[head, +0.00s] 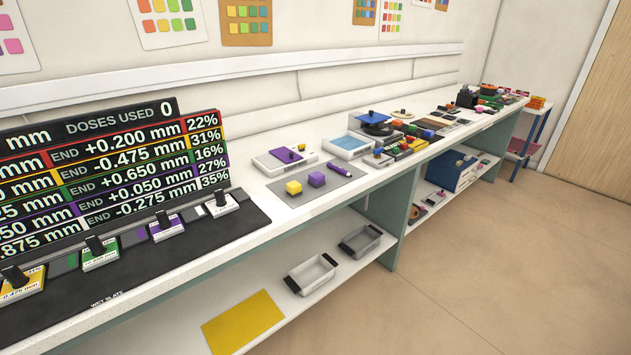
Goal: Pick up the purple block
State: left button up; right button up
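The purple block (316,180) is a small cube lying on a grey mat (325,191) on the long white bench. A yellow block (293,188) sits just to its left on the same mat, apart from it. A purple cylinder-like piece (340,169) lies to its right near the mat's far edge. Neither of my grippers shows in the head view, and nothing covers the purple block.
A white tray with a purple plate (285,156) stands behind the mat. A blue-topped tray (348,144) and cluttered tools stand further right. At left, a dark display board (110,165) rises above a black slate with several knobbed blocks. Two bins (312,274) sit on the lower shelf. Floor at right is clear.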

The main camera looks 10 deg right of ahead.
aim_at(317, 179)
jog(key=i+j, duration=0.65)
jog(key=i+z, duration=0.05)
jog(key=i, duration=0.1)
